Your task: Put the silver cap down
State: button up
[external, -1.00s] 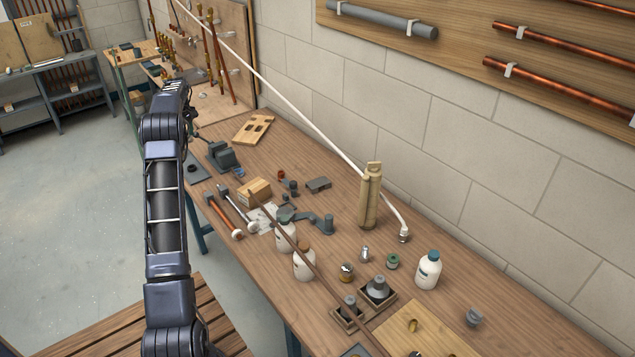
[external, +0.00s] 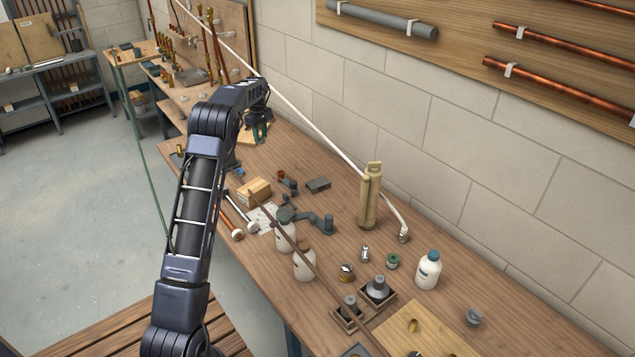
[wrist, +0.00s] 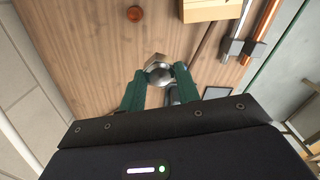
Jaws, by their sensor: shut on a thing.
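My gripper (wrist: 160,82) shows its two green fingers in the wrist view, closed around the silver cap (wrist: 158,69). The cap is a shiny, rounded metal piece with a faceted edge, held between the fingertips. In the external view my gripper (external: 259,133) points down over the far part of the wooden workbench (external: 335,190). The cap cannot be made out there. The bench top shows below the cap in the wrist view; the gap between them is hard to judge.
An orange-brown round piece (wrist: 135,13) lies ahead of the cap.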

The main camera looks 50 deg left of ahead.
jog(key=w+d+m, duration=0.1)
jog(key=w+d, duration=0.4)
jog(key=d, duration=0.7)
jog(key=w+d+m, duration=0.1)
jog(key=w+d, duration=0.5)
jog(key=d, duration=0.6)
jog(key=w+d+m, duration=0.1)
jog(key=w+d, duration=0.4)
jog(key=d, duration=0.7)
notch_tip(320, 180, down, 20)
jog(key=shift+a+f, duration=0.1)
jog(key=shift+f, duration=0.15)
jog(key=o, duration=1)
